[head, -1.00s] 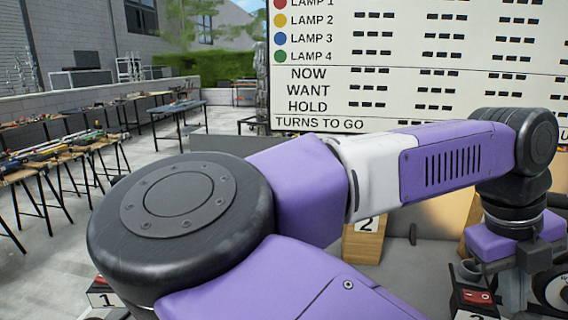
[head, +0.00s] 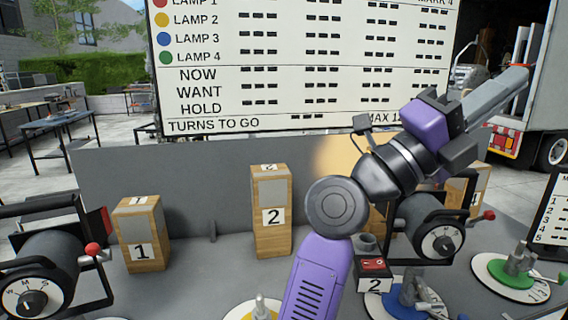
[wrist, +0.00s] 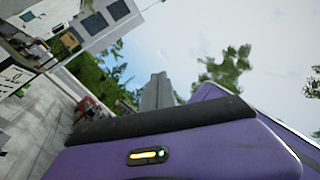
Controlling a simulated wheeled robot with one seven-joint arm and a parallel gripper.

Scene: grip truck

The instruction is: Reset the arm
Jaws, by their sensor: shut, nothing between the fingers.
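My purple and black arm rises from the bottom of the head view. My gripper (head: 500,95) is at its upper right end, raised above the bench and pointing up and right. Its grey fingers are together with nothing between them. In the wrist view the grey fingers (wrist: 157,95) stand up beyond the purple housing against the sky. The arm hides part of the bench and some of what stands behind it.
A grey bench (head: 215,280) holds wooden block 1 (head: 142,252), block 2 (head: 270,232), a left lamp (head: 45,262), a right lamp (head: 435,225), and green (head: 515,268) and blue (head: 408,298) dial bases. A large board (head: 300,70) stands behind. A truck (head: 535,100) is at right.

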